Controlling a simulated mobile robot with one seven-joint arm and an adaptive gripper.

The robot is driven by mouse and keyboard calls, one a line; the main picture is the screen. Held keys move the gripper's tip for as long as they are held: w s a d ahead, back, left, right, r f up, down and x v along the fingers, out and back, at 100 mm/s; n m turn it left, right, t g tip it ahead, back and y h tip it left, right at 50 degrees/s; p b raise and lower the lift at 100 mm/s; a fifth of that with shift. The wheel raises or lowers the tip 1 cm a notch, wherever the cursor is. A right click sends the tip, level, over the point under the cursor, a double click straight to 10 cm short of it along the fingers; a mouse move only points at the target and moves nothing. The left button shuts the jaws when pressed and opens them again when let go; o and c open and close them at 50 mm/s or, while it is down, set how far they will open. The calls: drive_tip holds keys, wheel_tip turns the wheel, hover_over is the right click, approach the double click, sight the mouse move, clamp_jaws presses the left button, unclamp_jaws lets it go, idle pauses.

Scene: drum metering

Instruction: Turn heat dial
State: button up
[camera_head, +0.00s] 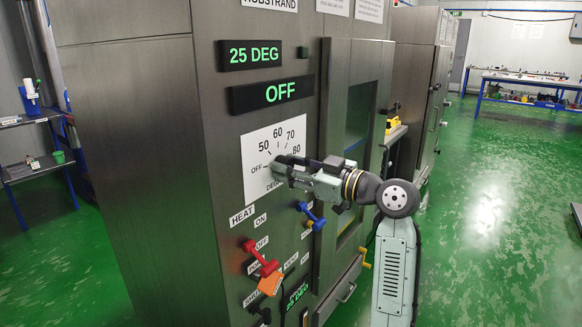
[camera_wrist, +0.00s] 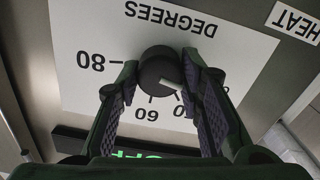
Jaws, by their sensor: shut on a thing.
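The heat dial (camera_wrist: 158,68) is a dark round knob on a white scale plate (camera_head: 258,146) marked OFF, 50, 60, 70, 80 and DEGREES. In the wrist view the plate is upside down, and the dial's white pointer slants right and down, partly behind a finger, so its exact mark is hard to read. My gripper (camera_head: 283,166) is shut on the dial, one finger on each side, and also shows in the wrist view (camera_wrist: 160,75). In the head view my gripper hides the dial. Green displays read 25 DEG (camera_head: 254,54) and OFF (camera_head: 280,92).
Below the plate are a blue switch handle (camera_head: 311,215), a red switch handle (camera_head: 261,259) and an orange tag (camera_head: 270,283). The cabinet door with a window (camera_head: 357,110) stands right of the panel. Open green floor (camera_head: 490,200) lies to the right.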

drive_tip(key=shift+m+p, duration=1.9)
drive_tip(key=shift+m, duration=1.9)
drive_tip(key=o, duration=1.2)
drive_tip(key=shift+c, duration=0.2)
drive_tip(key=shift+d, duration=0.1)
drive_tip(key=v, duration=1.2)
